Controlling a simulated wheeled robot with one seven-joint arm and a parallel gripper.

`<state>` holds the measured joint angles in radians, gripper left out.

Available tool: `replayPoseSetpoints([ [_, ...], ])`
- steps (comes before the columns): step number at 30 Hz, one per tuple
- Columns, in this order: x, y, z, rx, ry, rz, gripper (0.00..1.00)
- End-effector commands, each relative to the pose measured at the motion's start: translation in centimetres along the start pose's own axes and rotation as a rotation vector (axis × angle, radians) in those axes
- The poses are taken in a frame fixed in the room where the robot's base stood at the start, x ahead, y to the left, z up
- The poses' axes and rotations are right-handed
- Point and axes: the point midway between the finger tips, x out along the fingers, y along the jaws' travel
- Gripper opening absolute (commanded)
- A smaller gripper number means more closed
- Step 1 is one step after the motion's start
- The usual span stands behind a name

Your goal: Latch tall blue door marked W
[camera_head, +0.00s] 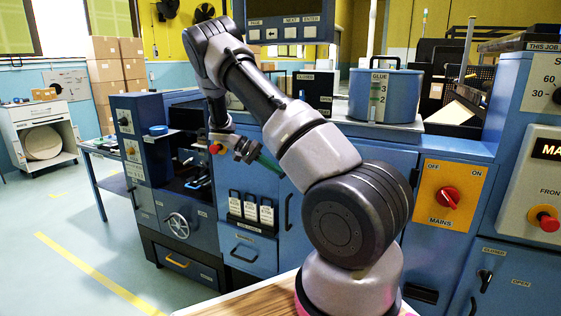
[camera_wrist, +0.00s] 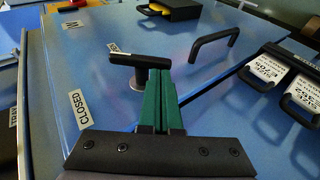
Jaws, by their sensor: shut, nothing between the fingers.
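The tall blue door (camera_wrist: 200,75) fills much of the wrist view, with a small W label (camera_wrist: 71,24) at upper left. In the head view the door (camera_head: 294,232) is partly hidden behind my arm. A black latch handle (camera_wrist: 128,60) sits on a round pale hub on the door. One end of its bar is near a small white label (camera_wrist: 115,47), too small to read; a CLOSED label (camera_wrist: 78,108) is farther to the lower left. My gripper (camera_wrist: 160,75) has its green fingers shut and empty, at the bar's right end; contact is unclear. It also shows in the head view (camera_head: 268,164).
A black bar handle (camera_wrist: 213,42) stands out from the door. White-tagged black handles (camera_wrist: 270,68) are to its right in the wrist view. The red mains switch (camera_head: 446,197) is right of my arm. Open floor (camera_head: 60,230) lies at the left.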

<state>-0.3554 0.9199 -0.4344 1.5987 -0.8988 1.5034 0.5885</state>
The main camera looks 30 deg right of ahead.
Motion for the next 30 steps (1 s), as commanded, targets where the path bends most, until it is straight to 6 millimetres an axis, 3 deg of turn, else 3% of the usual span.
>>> replayPoseSetpoints([
  [18, 1.9, -1.8, 0.5, -0.149, 0.002, 0.507, 0.00],
  [30, 2.4, -2.0, 0.7, -0.157, 0.000, 0.525, 0.00],
])
